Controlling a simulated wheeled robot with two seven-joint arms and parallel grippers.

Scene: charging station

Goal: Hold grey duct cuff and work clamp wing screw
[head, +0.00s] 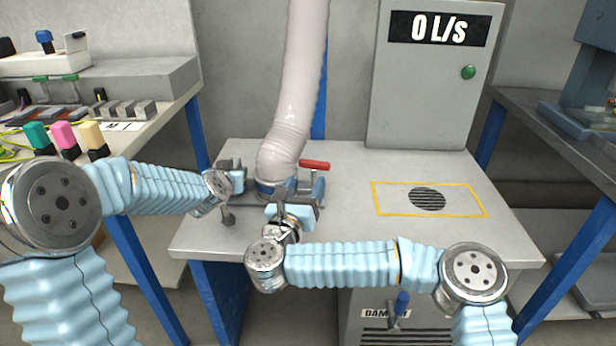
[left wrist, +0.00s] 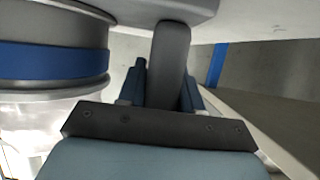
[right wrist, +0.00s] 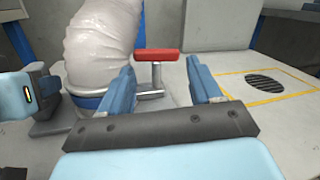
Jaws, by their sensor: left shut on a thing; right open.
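The pale grey duct (head: 293,110) comes down to a cuff with a blue band (head: 268,187) on the bench; the band also shows in the left wrist view (left wrist: 50,61). The clamp's red wing screw (head: 314,165) stands on a silver stem right of the cuff. My left gripper (head: 229,178) is left of the cuff, shut on a dark grey bar (left wrist: 172,62) that joins a grey part beside the cuff. My right gripper (head: 293,204) is open and empty in front of the cuff. In the right wrist view the red wing screw (right wrist: 158,55) shows beyond and between its fingers.
A yellow-framed round vent (head: 427,199) lies on the bench to the right. A grey cabinet (head: 430,105) reading "0 L/s" stands behind it. A blue-handled lever (head: 401,304) is below the bench's front edge. The bench right of the clamp is clear.

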